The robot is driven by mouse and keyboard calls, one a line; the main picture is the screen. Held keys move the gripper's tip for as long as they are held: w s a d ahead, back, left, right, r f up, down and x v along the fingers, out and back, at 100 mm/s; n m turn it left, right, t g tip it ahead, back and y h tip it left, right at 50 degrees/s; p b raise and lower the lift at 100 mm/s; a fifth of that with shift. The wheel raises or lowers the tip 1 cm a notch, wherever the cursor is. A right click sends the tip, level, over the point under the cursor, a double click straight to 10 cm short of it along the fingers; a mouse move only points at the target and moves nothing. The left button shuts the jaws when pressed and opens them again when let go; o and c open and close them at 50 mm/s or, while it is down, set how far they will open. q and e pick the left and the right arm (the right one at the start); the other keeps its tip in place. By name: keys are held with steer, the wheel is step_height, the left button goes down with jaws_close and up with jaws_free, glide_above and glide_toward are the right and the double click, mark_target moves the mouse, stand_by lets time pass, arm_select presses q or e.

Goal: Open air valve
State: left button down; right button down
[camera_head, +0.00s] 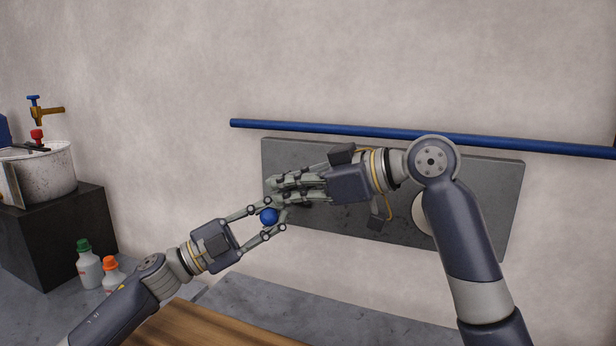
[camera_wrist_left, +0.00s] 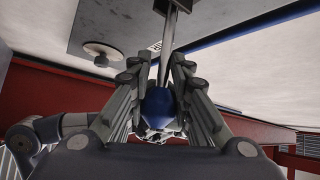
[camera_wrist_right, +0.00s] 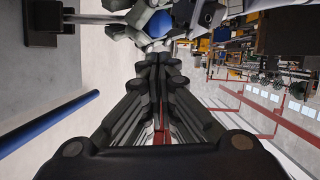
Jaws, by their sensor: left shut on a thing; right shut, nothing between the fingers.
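The air valve shows as a metal lever (camera_wrist_left: 168,50) with a blue ball knob (camera_head: 268,216), mounted on a grey wall panel (camera_head: 490,195). My left gripper (camera_head: 268,217) is shut on the blue knob, with a finger on each side of it. The knob also shows between its fingers in the left wrist view (camera_wrist_left: 158,104). My right gripper (camera_head: 272,186) is shut and empty, just above the left one in front of the panel. In the right wrist view the right fingertips (camera_wrist_right: 158,60) are closed together, close to the knob (camera_wrist_right: 158,24). My right arm hides much of the panel.
A blue pipe (camera_head: 330,131) runs along the wall above the panel. A white round part (camera_head: 421,214) sits on the panel's right. At left, a white pot (camera_head: 50,170) stands on a black block (camera_head: 60,232), near two bottles (camera_head: 89,266). A wooden surface (camera_head: 205,330) lies below.

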steer(key=shift+w+a+f, duration=0.15)
steer(key=shift+a+f, duration=0.05)
steer(key=shift+f, duration=0.25)
steer(key=shift+w+a+f, duration=0.15)
steer(key=shift+f, duration=0.3)
arm_select(q)
steer(key=shift+s+d+r, duration=0.1)
steer(key=shift+s, duration=0.05)
arm_select(e)
steer(key=shift+s+a+f, duration=0.1)
steer(key=shift+a+f, duration=0.05)
steer(key=shift+f, duration=0.7)
arm_select(q)
steer(key=c, duration=1.5)
jaws_free()
steer(key=shift+o, duration=0.9)
steer(key=shift+w, duration=0.2)
steer(key=shift+s, duration=0.1)
arm_select(e)
steer(key=shift+r, duration=0.1)
